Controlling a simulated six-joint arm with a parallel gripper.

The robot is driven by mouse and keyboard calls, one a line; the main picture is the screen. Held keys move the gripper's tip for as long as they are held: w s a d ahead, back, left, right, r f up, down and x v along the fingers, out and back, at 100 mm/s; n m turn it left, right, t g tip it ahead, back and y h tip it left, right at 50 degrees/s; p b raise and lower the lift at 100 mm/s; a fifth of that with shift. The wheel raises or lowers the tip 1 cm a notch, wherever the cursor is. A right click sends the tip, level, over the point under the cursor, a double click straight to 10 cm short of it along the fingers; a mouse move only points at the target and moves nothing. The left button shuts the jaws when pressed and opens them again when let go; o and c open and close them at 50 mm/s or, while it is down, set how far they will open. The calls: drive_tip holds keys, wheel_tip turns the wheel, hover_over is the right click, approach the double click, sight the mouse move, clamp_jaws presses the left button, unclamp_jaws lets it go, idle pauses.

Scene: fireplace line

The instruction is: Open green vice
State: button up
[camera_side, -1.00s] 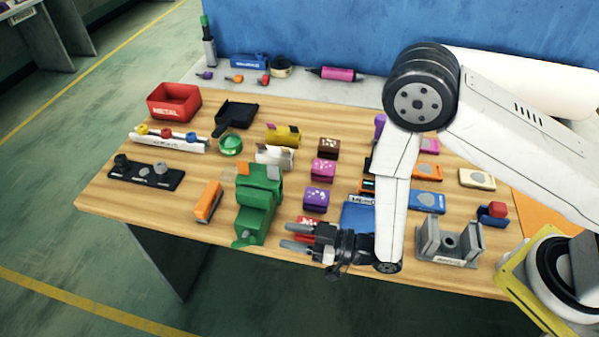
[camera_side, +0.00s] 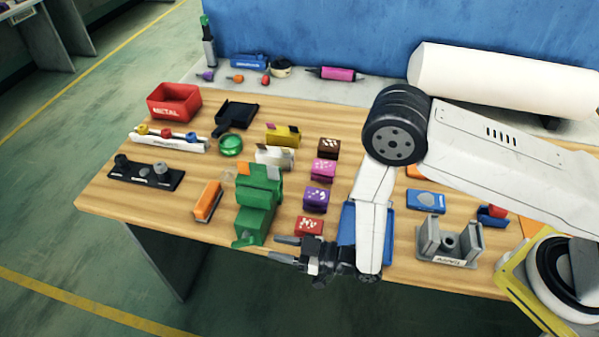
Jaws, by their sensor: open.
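The green vice (camera_side: 257,205) stands near the front edge of the wooden table, left of centre. An orange piece and a grey piece show at its upper end. I cannot tell how far its jaws are apart. My gripper (camera_side: 280,248) is open and empty, its two fingers pointing left. The fingertips are just right of the vice's lower front end, by the table's front edge. I cannot tell whether they touch it.
An orange block (camera_side: 207,202) lies left of the vice. A red block (camera_side: 309,226) and a purple block (camera_side: 316,199) stand to its right. A blue box (camera_side: 349,222) is partly behind my arm. A grey holder (camera_side: 447,240) stands further right. The floor in front is clear.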

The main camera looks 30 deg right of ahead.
sight(255, 242)
drive_tip(key=shift+x, duration=2.6)
clamp_jaws()
